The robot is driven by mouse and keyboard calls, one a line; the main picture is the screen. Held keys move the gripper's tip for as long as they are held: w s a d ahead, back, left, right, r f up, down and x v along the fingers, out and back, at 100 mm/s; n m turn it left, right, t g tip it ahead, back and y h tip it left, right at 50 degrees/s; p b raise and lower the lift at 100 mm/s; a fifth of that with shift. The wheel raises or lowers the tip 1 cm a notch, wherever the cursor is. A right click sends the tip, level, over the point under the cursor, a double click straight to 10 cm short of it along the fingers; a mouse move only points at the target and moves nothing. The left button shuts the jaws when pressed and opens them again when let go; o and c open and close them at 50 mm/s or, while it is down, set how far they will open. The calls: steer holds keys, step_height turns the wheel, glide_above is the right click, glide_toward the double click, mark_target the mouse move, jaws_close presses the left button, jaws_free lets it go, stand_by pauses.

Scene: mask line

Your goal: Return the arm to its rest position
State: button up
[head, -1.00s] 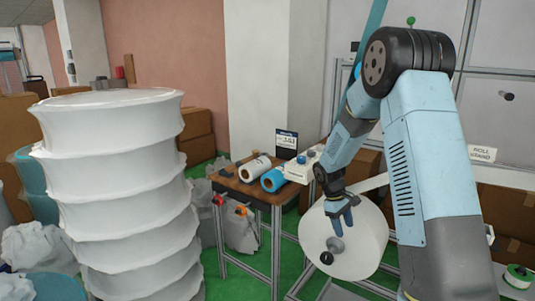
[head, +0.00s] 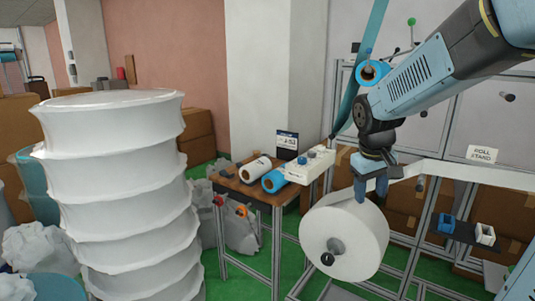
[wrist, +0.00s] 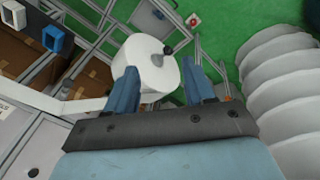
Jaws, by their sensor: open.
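My gripper (head: 371,188) is above the big white roll (head: 368,238) on the roll stand in the head view, fingers pointing down. In the wrist view my gripper (wrist: 165,88) is open, its two blue fingers apart with nothing held between them. The white roll (wrist: 140,58) shows beyond the fingers there. From the head view I cannot tell whether the fingertips touch the roll. My arm reaches in from the upper right.
A tall stack of white ribbed forms (head: 125,190) stands at the left. A wooden-topped bench (head: 243,188) carries a white roll (head: 255,168), a blue roll (head: 273,181) and a white device (head: 310,168). A small dark shelf (head: 462,233) is at the right.

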steer(key=s+a+r+m+t, duration=0.1)
steer(key=s+r, duration=0.1)
steer(key=s, duration=0.6)
steer(key=s+r+m+t+y, duration=0.1)
steer(key=s+r+m+t, duration=0.1)
steer(key=s, duration=0.6)
steer(key=shift+s+a+r+y, duration=0.15)
steer(key=shift+a+r+y, duration=0.2)
steer(key=shift+r, duration=0.35)
steer(key=shift+c, duration=0.4)
